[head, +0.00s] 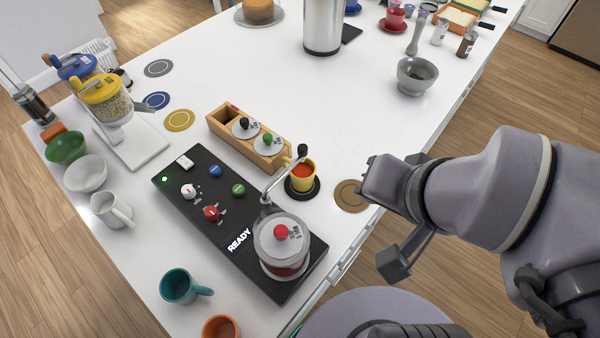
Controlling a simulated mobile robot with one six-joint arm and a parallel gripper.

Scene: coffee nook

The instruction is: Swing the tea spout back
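The tea spout (283,178) is a thin silver arm with a dark knob at its upper end. It rises from a post beside the clear, red-knobbed tea pot (281,248) and reaches over the yellow cup (301,180). The cup holds red-orange liquid and stands on a black round coaster beside the black machine. My gripper (384,222) is to the right of the spout and cup, near the counter edge, apart from both. Its two fingers are spread, with nothing seen between them.
The black machine (200,170) has several coloured knobs and a lit "READY" sign. A wooden box (222,118) with lidded jars stands behind it. A tan coaster (350,194) lies near my gripper. Teal (179,286) and orange (220,328) mugs stand in front.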

